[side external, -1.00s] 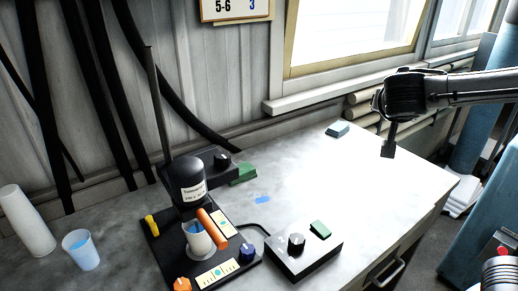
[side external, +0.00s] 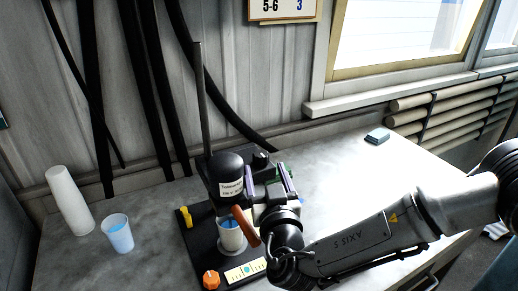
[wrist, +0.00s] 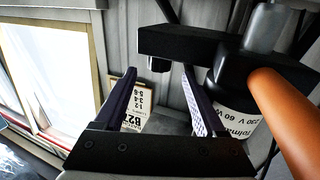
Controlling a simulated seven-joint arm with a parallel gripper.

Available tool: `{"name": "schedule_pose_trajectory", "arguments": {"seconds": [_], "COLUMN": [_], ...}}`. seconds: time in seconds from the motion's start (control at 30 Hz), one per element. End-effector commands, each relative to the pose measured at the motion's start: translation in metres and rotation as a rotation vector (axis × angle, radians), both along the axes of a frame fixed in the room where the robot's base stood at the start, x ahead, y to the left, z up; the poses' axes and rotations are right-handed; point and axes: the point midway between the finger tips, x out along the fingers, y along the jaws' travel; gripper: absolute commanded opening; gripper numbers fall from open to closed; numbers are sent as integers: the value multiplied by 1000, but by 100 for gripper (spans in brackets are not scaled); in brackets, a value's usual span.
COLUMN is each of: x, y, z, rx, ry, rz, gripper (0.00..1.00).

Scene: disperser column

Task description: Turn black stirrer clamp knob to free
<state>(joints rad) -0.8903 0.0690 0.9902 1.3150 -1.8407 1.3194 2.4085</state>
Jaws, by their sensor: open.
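The black clamp knob (side external: 261,158) sits on the black clamp block beside the upright rod, just right of the dark stirrer motor (side external: 226,172). In the wrist view the knob (wrist: 158,64) sticks out from the black clamp block (wrist: 185,43) and lies between my two fingertips in the picture. My gripper (side external: 269,178) is open, with its fingers pointing toward the clamp. The knob appears beyond the fingertips; I see no contact. The motor with its white label (wrist: 232,112) is close beside my right finger in the wrist view.
An orange handle (side external: 245,226) projects close to my gripper and fills the right of the wrist view (wrist: 288,112). My arm covers the control box area.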

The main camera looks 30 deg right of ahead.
Motion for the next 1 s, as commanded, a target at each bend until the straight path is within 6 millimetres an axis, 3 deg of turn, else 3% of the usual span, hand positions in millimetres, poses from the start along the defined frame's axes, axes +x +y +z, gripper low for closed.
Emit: {"name": "schedule_pose_trajectory", "arguments": {"seconds": [0.3,0.5,0.93,1.0], "x": [60,82,90,90], "y": [-21,-28,-30,-30], "z": [-1,0,0,0], "rx": [0,0,0,0], "ry": [1,1,0,0], "rz": [-3,-2,0,0], "gripper": [73,73,73,60]}}
